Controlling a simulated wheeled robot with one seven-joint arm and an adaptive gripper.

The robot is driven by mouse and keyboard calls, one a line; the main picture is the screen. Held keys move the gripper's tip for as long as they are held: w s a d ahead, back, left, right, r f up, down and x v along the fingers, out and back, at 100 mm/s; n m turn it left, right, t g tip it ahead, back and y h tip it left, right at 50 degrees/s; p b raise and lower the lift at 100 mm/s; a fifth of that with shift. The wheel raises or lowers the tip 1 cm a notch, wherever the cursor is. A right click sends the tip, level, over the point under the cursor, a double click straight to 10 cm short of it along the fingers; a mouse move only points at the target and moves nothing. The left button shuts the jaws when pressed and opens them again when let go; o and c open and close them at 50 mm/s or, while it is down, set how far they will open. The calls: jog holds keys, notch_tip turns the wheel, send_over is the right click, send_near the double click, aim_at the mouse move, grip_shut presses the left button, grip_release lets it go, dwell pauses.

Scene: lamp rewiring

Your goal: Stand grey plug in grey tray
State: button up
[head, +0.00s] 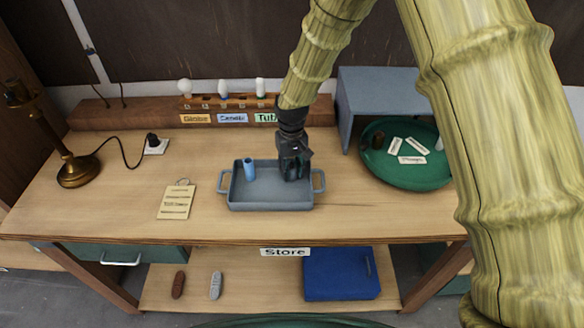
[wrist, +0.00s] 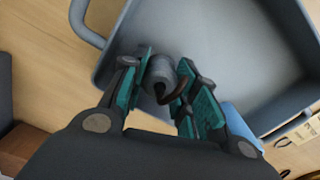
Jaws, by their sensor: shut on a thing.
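The grey tray (head: 270,203) with two side handles sits on the middle of the workbench; it also shows in the wrist view (wrist: 215,40). My gripper (head: 293,173) is over the right part of the tray, pointing down, its tips at or inside the tray. In the wrist view my gripper (wrist: 166,76) is shut on the grey plug (wrist: 160,70), a short rounded grey piece with a dark brown curved part. I cannot tell whether the plug touches the tray floor. In the head view my gripper hides the plug.
A blue cylinder (head: 249,169) stands in the tray's left part. A label card (head: 176,202) lies left of the tray. A green round tray (head: 385,177) with small pieces is at right, by a grey-blue stand (head: 385,80). A brass lamp (head: 78,170) stands left. Bulbs (head: 222,88) line the back.

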aim_at(292, 167)
jog(key=shift+w+f, duration=0.1)
jog(key=shift+f, duration=0.15)
jog(key=o, duration=1)
jog(key=shift+r, duration=0.1)
jog(key=shift+r, duration=0.1)
notch_tip(292, 167, up, 12)
jog(key=b, duration=0.3)
